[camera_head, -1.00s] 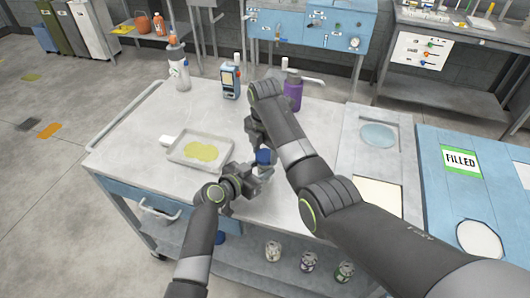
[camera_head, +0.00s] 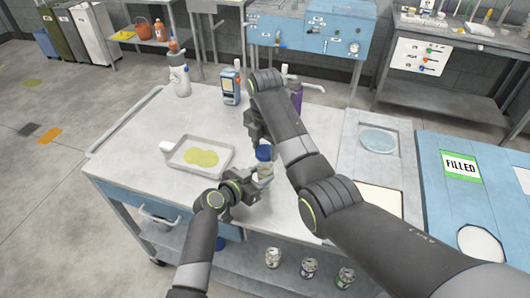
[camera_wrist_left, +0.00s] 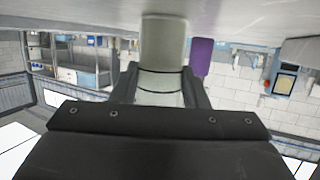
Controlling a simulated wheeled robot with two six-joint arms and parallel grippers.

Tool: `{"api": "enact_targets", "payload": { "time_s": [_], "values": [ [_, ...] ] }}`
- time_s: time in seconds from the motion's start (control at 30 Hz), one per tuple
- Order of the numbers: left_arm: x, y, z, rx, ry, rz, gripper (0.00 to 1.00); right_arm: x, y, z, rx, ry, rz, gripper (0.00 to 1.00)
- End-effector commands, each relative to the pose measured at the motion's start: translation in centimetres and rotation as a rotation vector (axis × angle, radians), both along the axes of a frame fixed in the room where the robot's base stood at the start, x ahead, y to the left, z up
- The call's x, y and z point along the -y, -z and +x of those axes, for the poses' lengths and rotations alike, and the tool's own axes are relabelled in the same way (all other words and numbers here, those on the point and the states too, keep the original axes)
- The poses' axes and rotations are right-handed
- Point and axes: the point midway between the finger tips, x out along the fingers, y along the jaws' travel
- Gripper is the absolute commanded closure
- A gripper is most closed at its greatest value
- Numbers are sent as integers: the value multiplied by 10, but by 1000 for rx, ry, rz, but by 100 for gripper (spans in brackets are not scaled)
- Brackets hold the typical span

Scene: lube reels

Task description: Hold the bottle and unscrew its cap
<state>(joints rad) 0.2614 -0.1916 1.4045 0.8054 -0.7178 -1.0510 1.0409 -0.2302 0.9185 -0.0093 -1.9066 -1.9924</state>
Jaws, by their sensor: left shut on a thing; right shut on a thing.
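A small pale bottle (camera_head: 264,168) with a blue cap (camera_head: 264,152) is near the front middle of the table. My left gripper (camera_head: 258,184) is low at its side; in the left wrist view the bottle (camera_wrist_left: 164,45) stands between its fingers (camera_wrist_left: 162,85), shut on it. The wrist picture is upside down, and the cap is hidden there. My right gripper (camera_head: 257,134) comes from above and is shut at the cap; my arm hides part of its jaws. I cannot tell whether cap and bottle are separate.
A blue device (camera_head: 230,84), a white spray bottle (camera_head: 180,80) and a purple bottle (camera_head: 297,97) stand at the back. The table's front left is clear.

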Motion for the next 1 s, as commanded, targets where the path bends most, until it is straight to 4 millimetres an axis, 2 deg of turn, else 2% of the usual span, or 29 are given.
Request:
{"api": "enact_targets", "payload": {
  "time_s": [0.1, 0.3, 0.33, 0.5, 0.83, 1.0],
  "values": [
    [0, 1, 0, -1, 0, 1, 100, 0, -12, 0, 1, 1, 0, 77],
    [0, 1, 0, -1, 0, 1, 100, 0, -12, 0, 0, 1, 0, 77],
    [0, 0, 0, -1, 0, 1, 55, 0, -12, 0, 0, 1, 0, 77],
    [0, 0, 0, -1, 0, 1, 34, 0, -12, 0, 0, 1, 0, 77],
    [-1, 0, -1, 0, 0, 0, 34, 0, -12, 0, 0, 0, 0, 77],
    [-10, -3, -11, 0, -2, 0, 34, 0, -10, 0, 0, 0, 0, 77]
  ]
}}
